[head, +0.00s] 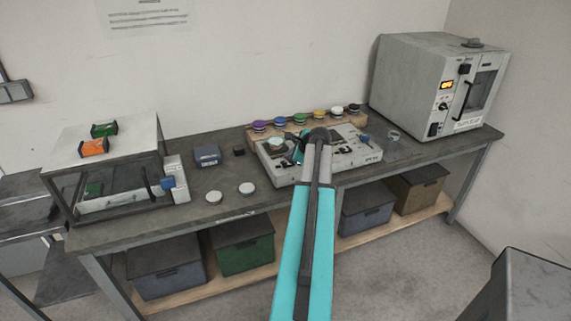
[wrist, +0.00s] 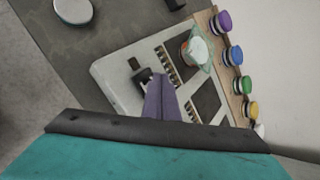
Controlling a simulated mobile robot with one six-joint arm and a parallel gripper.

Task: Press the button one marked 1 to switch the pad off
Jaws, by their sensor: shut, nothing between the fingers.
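The pale grey pad (head: 269,178) lies on the bench; it also shows in the wrist view (wrist: 112,72). A pale round button (wrist: 195,50) on a clear greenish square sits at one end of it, seen also in the head view (head: 276,142). Small black parts and dark panels are on the pad's face. I cannot read a 1 on anything. My gripper (wrist: 158,82) is shut and empty, its fingertips over the pad beside a small black part (wrist: 143,75); I cannot tell if they touch. In the head view my arm hides the fingers and part of the pad.
A wooden strip (head: 262,134) behind the pad carries several coloured round buttons. A grey oven-like box (head: 408,95) stands at the right. A metal-framed stand (head: 105,137) is at the left. Two white discs (head: 246,188) lie on the bench left of the pad.

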